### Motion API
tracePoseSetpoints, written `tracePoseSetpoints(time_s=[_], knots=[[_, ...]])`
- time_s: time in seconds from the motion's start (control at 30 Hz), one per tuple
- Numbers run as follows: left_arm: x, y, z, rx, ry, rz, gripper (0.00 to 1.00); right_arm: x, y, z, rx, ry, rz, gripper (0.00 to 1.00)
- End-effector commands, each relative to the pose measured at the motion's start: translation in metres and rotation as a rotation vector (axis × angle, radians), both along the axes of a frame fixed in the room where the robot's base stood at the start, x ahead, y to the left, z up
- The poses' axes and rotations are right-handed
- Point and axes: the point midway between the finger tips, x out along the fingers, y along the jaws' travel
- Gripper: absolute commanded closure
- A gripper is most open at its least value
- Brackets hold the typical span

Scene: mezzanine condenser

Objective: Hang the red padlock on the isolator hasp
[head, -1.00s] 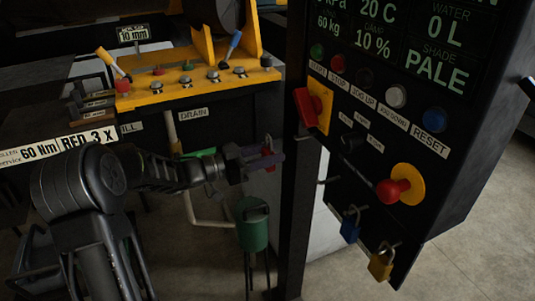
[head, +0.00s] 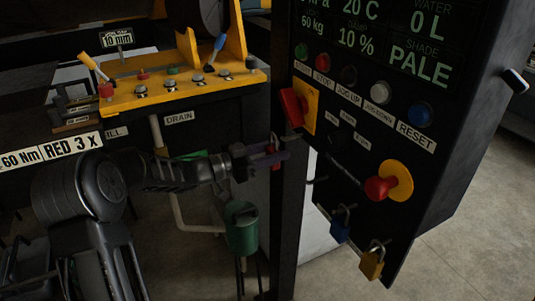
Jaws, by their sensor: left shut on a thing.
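The red padlock (head: 271,149) is between the fingers of my left gripper (head: 273,159), which is shut on it. Its shackle points up, and the fingers hide part of its body. The gripper is left of the control panel, overlapping the dark post in the picture. The isolator is a red handle (head: 291,106) on a yellow plate (head: 309,108) at the panel's left edge, above and right of the padlock. I cannot make out the hasp clearly. My right gripper is not in view.
A red knob (head: 378,188) protrudes lower right. A green container (head: 241,228) stands below the gripper.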

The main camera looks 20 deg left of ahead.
Motion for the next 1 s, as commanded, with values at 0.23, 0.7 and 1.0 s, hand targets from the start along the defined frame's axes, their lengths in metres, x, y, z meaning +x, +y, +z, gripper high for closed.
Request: tracePoseSetpoints(time_s=[0.23, 0.7, 1.0], knots=[[0.012, -0.011, -0.002, 0.0, -0.001, -0.001, 1.0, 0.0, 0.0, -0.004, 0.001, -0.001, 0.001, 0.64], [0.035, -0.029, -0.007, -0.001, -0.001, -0.001, 1.0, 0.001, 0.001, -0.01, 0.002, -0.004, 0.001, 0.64], [0.04, -0.034, -0.013, -0.001, -0.001, 0.0, 1.0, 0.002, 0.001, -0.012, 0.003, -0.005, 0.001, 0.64]])
